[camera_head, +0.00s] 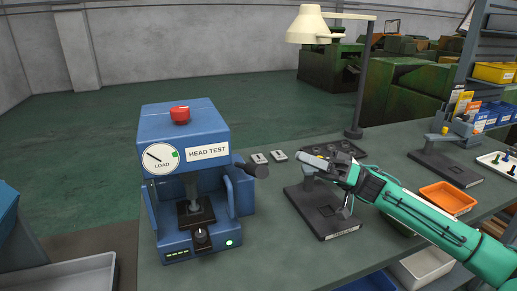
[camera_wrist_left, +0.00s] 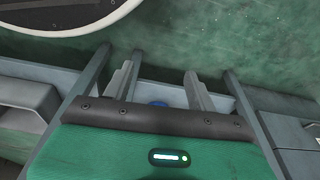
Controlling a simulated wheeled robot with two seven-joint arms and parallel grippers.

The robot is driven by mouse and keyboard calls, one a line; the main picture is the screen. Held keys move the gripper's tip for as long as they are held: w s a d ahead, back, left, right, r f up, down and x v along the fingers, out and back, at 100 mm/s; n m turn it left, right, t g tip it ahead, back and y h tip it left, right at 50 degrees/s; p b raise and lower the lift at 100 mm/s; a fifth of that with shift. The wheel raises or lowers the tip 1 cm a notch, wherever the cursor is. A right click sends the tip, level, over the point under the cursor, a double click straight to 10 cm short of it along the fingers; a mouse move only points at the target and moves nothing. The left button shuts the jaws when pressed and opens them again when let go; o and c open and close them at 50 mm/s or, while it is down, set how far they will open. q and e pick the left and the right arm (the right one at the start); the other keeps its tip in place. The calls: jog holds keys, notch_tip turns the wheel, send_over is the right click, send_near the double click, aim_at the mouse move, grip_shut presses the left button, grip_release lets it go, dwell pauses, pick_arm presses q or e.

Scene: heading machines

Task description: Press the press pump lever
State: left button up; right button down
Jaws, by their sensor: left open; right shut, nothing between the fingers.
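A blue HEAD TEST press (camera_head: 186,130) stands on the bench at centre-left, with a load dial and a red button (camera_head: 180,114) on top. A dark lever with a rounded end (camera_head: 257,170) sticks out from its right side. My right gripper (camera_head: 309,160) is shut and empty, to the right of that lever and apart from it. It is over a black-based stand (camera_head: 325,212) and hides part of its top. I cannot tell if it touches the stand. My left gripper (camera_wrist_left: 160,85) is open and empty in the left wrist view; it is not in the head view.
A lamp (camera_head: 310,25) stands at the back of the bench. Two small grey pieces (camera_head: 278,156) lie behind the stand. An orange tray (camera_head: 447,198), a second black stand (camera_head: 446,168) and a white tray (camera_head: 500,164) are at the right. A grey bin (camera_head: 70,275) is at lower left.

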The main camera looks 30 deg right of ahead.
aim_at(248, 167)
pick_arm(q)
jog(key=shift+w, duration=0.2)
pick_arm(e)
jog(key=shift+w+r, duration=0.1)
jog(key=shift+w, duration=0.1)
jog(key=shift+s, duration=0.1)
jog(key=p+x, duration=0.2)
jog(key=x, duration=0.8)
pick_arm(q)
jog(key=shift+s+a+f, duration=0.15)
jog(key=shift+s+f, duration=0.2)
jog(key=shift+f, duration=0.4)
jog(key=shift+s+a+f, duration=0.15)
jog(key=shift+s+f, duration=0.2)
jog(key=shift+f, duration=0.35)
jog(key=shift+s+a+f, duration=0.15)
jog(key=shift+s+f, duration=0.2)
jog(key=shift+f, duration=0.4)
pick_arm(e)
jog(key=shift+s+a+f, duration=0.2)
jog(key=shift+s+f, duration=0.05)
jog(key=shift+f, duration=0.35)
jog(key=shift+s+a+f, duration=0.15)
jog(key=shift+s+f, duration=0.05)
jog(key=shift+f, duration=0.35)
jog(key=shift+s+a+f, duration=0.2)
jog(key=shift+s+f, duration=0.05)
jog(key=shift+f, duration=0.35)
